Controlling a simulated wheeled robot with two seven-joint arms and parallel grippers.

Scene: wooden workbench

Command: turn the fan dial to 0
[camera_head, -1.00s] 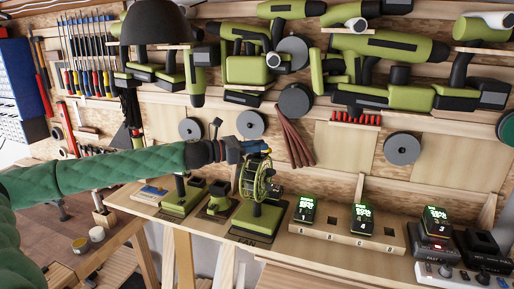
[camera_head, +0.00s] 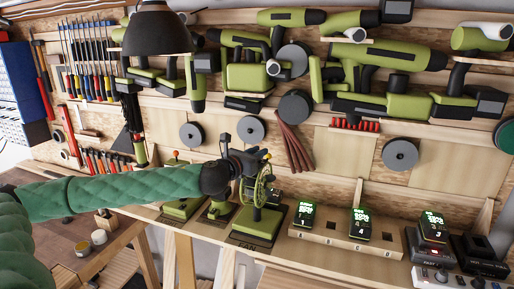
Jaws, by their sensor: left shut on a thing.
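The green fan (camera_head: 262,188) stands on its green and black base (camera_head: 260,222) on the bench shelf, above a mat lettered FAN. It faces right, and I see its round cage nearly edge-on. My left gripper (camera_head: 237,167) reaches in from the left and is shut at the back of the fan, on its dial. The dial itself is hidden behind the gripper, so its setting cannot be read. My right gripper is not in view.
Green tool stands (camera_head: 183,205) are left of the fan, just below my arm. A wooden block (camera_head: 340,240) with lit battery packs is to its right. A black lamp shade (camera_head: 157,30) hangs above; green power tools fill the wall.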

